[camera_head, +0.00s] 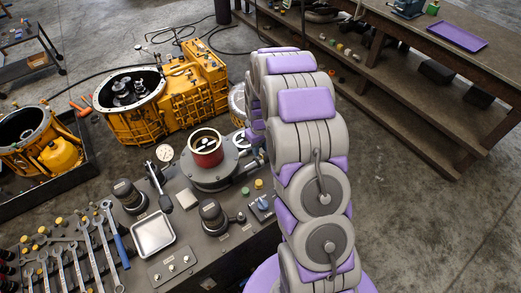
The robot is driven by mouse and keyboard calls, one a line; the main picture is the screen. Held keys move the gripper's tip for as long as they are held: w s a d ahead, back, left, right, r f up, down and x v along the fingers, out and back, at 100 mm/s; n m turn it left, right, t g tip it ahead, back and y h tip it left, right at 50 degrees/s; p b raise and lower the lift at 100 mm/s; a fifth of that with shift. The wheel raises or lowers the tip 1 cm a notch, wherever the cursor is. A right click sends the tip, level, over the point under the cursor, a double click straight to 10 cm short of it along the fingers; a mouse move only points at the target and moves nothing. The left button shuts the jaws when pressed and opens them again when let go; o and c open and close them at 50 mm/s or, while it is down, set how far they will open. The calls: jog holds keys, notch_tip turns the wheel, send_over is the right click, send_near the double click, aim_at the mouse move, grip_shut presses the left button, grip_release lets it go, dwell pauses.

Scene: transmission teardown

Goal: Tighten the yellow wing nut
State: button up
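I cannot make out a yellow wing nut for certain. A small yellow piece (258,184) sits on the right part of the dark workbench panel (190,240), left of my arm; it is too small to tell its shape. A green piece (245,191) is beside it. A red ring-shaped part (206,148) stands on a round grey fixture (212,175) at the panel's back. My purple and grey arm rises at the middle right and reaches away towards the back of the panel.
Yellow transmission housings (190,90) stand on the floor behind. Several wrenches (90,250) lie at the panel's left, near a square metal tray (153,234) and black knobs (213,213). A wooden bench (420,50) is at the back right. Open floor lies right of my arm.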

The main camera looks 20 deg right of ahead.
jog(key=shift+a+f, duration=0.4)
jog(key=shift+f, duration=0.25)
jog(key=shift+d, duration=0.1)
jog(key=shift+d, duration=0.15)
jog(key=shift+c, duration=0.4)
jog(key=shift+d, duration=0.15)
jog(key=shift+c, duration=1.4)
grip_shut()
